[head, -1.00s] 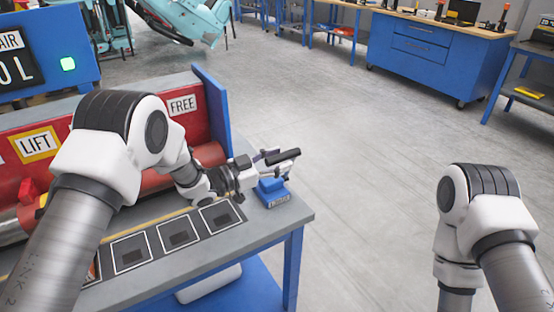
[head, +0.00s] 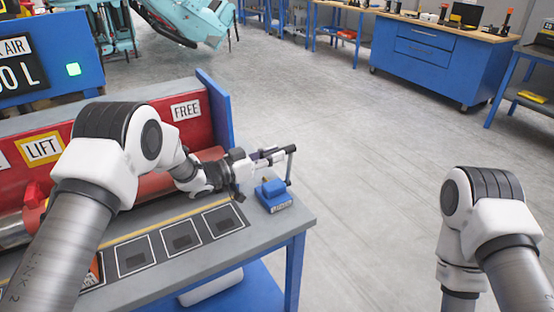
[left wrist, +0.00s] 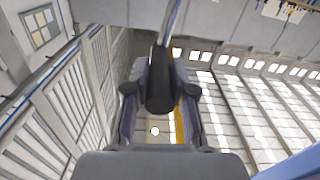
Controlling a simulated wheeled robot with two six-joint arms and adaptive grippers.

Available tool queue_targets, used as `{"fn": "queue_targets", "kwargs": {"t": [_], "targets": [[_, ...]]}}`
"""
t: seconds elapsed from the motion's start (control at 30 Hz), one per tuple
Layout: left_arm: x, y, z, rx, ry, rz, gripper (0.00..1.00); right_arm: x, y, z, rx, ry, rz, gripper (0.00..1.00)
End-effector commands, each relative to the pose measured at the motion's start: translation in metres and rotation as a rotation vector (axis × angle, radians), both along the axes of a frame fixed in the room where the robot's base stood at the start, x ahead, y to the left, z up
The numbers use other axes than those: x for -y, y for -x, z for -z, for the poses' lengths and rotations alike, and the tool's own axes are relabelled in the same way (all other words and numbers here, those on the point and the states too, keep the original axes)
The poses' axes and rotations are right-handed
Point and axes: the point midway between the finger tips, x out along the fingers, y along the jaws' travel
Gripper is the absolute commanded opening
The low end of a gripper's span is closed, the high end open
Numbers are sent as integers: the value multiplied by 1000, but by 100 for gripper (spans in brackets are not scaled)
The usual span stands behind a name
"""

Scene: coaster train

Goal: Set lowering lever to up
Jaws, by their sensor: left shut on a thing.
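The lowering lever has a small blue base (head: 273,197) at the right end of the workbench. Its thin rod and black grip (head: 291,150) stand nearly upright above the base. My left gripper (head: 272,156) reaches in from the left and is shut on the lever near its top. In the left wrist view the black lever grip (left wrist: 160,92) lies between the two fingers, with the thin rod running up from it. My right arm shows at the right of the head view, but its gripper is out of the picture.
The grey workbench (head: 262,232) carries several framed dark squares. Behind them is a red panel (head: 90,138) with LIFT and FREE labels and a red cylinder. A blue end plate (head: 215,115) stands behind the gripper. Open floor lies right of the bench.

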Motion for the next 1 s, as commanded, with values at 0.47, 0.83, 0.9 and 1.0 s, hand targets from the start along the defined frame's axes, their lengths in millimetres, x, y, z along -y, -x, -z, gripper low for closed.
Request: {"fn": "queue_targets", "kwargs": {"t": [0.47, 0.83, 0.9, 1.0], "targets": [[-24, -32, 5, -173, 121, -1, 0, 0, 0, 6, 0, 0, 0, 40], [-27, -37, 4, -171, 120, 0, 0, 0, 0, 7, 0, 0, 0, 40], [-27, -37, 4, -171, 120, 0, 0, 0, 0, 7, 0, 0, 0, 40], [-27, -37, 4, -171, 120, 0, 0, 0, 0, 7, 0, 0, 0, 40]]}}
